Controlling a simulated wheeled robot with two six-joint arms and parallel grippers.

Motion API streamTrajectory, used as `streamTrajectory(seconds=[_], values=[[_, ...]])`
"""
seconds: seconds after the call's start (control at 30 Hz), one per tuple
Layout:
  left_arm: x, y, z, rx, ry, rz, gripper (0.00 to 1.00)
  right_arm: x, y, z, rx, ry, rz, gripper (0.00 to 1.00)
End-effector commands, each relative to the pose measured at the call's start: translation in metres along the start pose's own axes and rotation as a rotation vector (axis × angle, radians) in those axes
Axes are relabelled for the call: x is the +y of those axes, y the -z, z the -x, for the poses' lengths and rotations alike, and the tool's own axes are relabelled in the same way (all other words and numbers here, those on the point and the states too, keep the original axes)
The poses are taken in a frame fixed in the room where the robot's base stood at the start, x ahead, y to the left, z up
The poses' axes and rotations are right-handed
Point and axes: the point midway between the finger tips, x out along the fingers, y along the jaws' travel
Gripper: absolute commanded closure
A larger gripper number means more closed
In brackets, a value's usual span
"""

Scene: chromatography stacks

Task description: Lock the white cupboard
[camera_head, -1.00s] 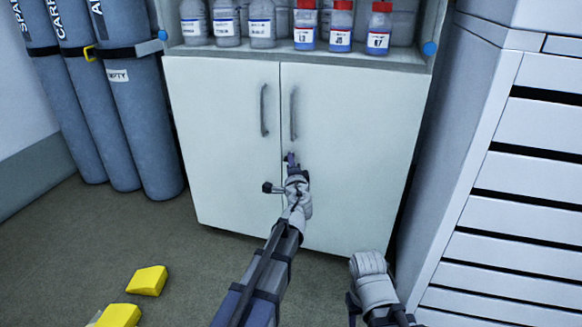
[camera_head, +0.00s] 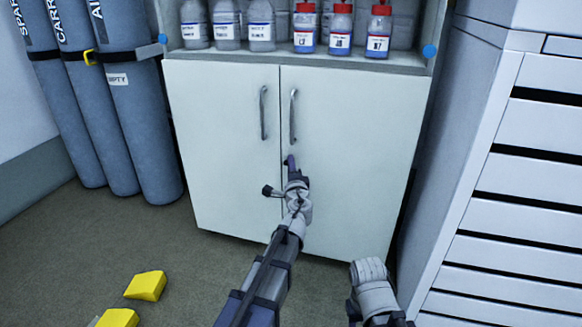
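The white cupboard (camera_head: 225,150) stands in the middle of the head view. Its two doors look shut, with a thin seam between them. A metal handle is on the left door (camera_head: 263,112) and another on the right door (camera_head: 293,117). My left gripper (camera_head: 291,165) is in front of the right door, below its handle and close to the seam. A small purple piece (camera_head: 290,160) shows at its tip; I cannot tell whether it is a held thing. The gripper hides the door behind it, and no lock is clearly visible.
Bottles with red caps (camera_head: 340,30) and several grey bottles (camera_head: 262,25) stand on the shelf above the doors. Blue gas cylinders (camera_head: 140,120) stand at the left. A white slatted unit (camera_head: 500,200) is at the right. Yellow blocks (camera_head: 147,286) lie on the floor.

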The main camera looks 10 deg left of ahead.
Motion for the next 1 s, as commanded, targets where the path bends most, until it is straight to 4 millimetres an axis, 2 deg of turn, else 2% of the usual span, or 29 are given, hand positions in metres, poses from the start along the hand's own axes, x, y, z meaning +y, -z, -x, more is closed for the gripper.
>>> streamTrajectory(seconds=[0.1,0.47,0.67,0.9,1.0], values=[[0.0,0.0,0.0,0.0,0.0,0.001,0.57,0.0,0.0,0.0,0.0,0.0,0.0,0.5],[0.0,0.0,0.006,0.001,0.0,0.001,0.57,0.0,0.0,0.0,0.0,0.0,0.0,0.5],[0.0,-0.001,0.03,0.001,0.0,0.001,0.57,0.0,0.0,0.0,0.0,0.0,0.0,0.5],[0.0,-0.001,0.07,0.001,0.0,0.001,0.57,0.0,0.0,-0.001,0.0,0.0,0.0,0.5],[0.0,-0.001,0.078,0.001,0.0,0.001,0.57,0.0,0.0,-0.001,0.0,0.0,0.0,0.5]])
